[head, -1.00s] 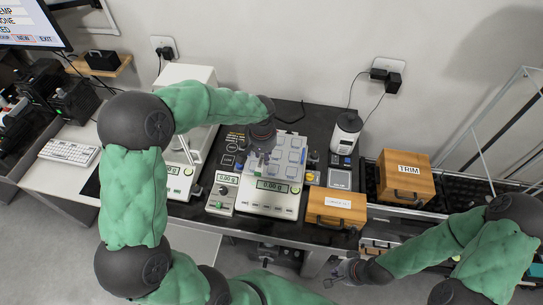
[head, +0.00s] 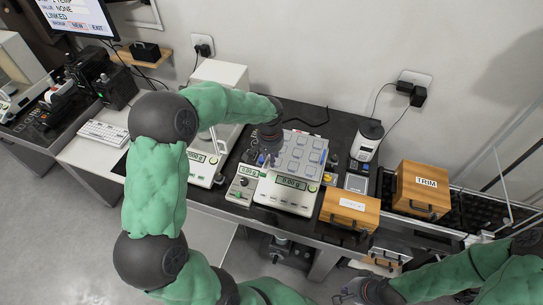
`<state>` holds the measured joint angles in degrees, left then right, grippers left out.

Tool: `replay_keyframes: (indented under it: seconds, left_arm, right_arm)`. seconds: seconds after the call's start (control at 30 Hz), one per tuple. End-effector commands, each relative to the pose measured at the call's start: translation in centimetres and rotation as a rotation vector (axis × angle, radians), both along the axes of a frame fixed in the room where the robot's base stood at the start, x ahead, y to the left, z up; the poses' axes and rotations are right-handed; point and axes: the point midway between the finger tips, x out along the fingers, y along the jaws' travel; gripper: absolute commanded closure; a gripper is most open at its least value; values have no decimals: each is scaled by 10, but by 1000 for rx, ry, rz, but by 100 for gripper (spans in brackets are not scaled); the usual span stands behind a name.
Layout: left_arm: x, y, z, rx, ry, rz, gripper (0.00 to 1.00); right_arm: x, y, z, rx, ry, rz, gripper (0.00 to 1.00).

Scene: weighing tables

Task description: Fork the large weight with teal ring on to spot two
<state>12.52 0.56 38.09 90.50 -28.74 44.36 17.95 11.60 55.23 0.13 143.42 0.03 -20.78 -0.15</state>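My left gripper (head: 266,158) points down at the left edge of a pale plate with several square spots (head: 299,152). This plate lies on the balance (head: 287,193), whose display is lit green. I cannot tell whether the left fingers are open, or whether they hold anything. My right gripper (head: 348,290) is low at the bottom of the head view, in front of the table and away from the plate. Its fingers look apart and empty. I cannot make out a large weight with a teal ring, and the spot numbers are too small to read.
A smaller meter (head: 243,186) stands left of the balance. A labelled wooden box (head: 349,207) is to its right, and a wooden TRIM box (head: 422,190) is further right. A white bottle-like device (head: 367,140) stands behind. A keyboard (head: 103,134) lies at the left.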

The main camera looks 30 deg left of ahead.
Motion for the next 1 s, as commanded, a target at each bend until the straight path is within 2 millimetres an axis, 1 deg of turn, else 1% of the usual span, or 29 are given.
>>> replay_keyframes:
  seconds: [0.47,0.67,1.0]
  left_arm:
    - [0,0,-1,0,-2,1,100]
    - [0,0,-6,0,-2,1,100]
    - [0,0,-20,0,-2,1,100]
  right_arm:
    - [0,0,-1,0,0,0,100]
    - [0,0,-5,0,0,0,100]
    - [0,0,-16,0,0,0,100]
